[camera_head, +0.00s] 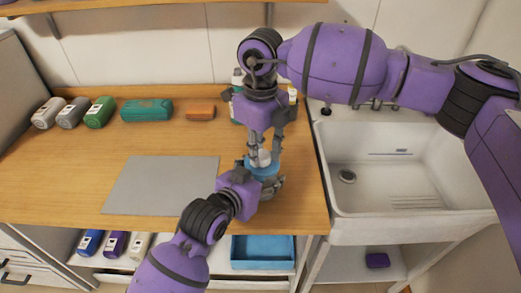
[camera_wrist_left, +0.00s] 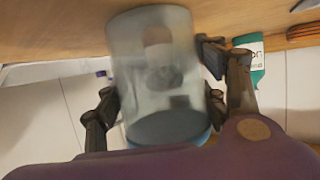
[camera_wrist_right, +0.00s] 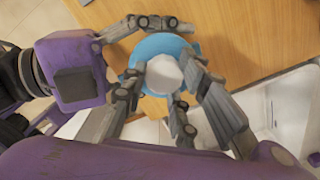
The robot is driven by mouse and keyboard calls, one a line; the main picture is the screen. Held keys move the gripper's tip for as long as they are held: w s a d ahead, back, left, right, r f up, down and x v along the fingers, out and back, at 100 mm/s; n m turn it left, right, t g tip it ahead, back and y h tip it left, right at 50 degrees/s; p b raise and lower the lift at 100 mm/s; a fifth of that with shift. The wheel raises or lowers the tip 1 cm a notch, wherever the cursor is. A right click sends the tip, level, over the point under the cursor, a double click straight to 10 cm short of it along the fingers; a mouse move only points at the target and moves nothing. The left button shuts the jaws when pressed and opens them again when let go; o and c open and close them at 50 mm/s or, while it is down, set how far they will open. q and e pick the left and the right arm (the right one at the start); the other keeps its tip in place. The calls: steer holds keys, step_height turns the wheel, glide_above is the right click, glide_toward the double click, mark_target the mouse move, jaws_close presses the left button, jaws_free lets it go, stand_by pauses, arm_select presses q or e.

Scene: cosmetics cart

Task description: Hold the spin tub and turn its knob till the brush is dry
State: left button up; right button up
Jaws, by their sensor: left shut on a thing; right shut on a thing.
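The spin tub stands on the counter near its right side, with a blue lid (camera_head: 264,170) and a white knob (camera_head: 263,158) on top. In the left wrist view its clear body (camera_wrist_left: 150,75) shows blurred, with dim brownish and dark shapes inside; I cannot tell whether one is the brush. My left gripper (camera_head: 266,185) is shut around the tub's body from the front, a finger on each side. My right gripper (camera_head: 264,152) points down from above and is shut on the knob; the right wrist view shows the white knob (camera_wrist_right: 165,74) between its fingers.
A sink (camera_head: 400,165) lies right of the counter. A grey mat (camera_head: 160,185) lies left of the tub. Several bottles, a teal case (camera_head: 147,110) and an orange block (camera_head: 200,112) line the back. A blue tray (camera_head: 262,250) sits on the shelf below.

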steer(key=n, duration=0.4)
steer(key=shift+s+a, duration=0.25)
steer(key=shift+s, duration=0.05)
steer(key=n, duration=0.4)
steer(key=shift+d+n, duration=0.2)
steer(key=shift+n, duration=0.1)
steer(key=n, duration=0.4)
steer(key=shift+d, duration=0.25)
steer(key=shift+w+d+f+n, duration=0.1)
steer(key=shift+d+n, duration=0.1)
steer(key=shift+n, duration=1.3)
steer(key=shift+d, duration=0.15)
steer(key=o, duration=1)
steer(key=shift+w, duration=0.1)
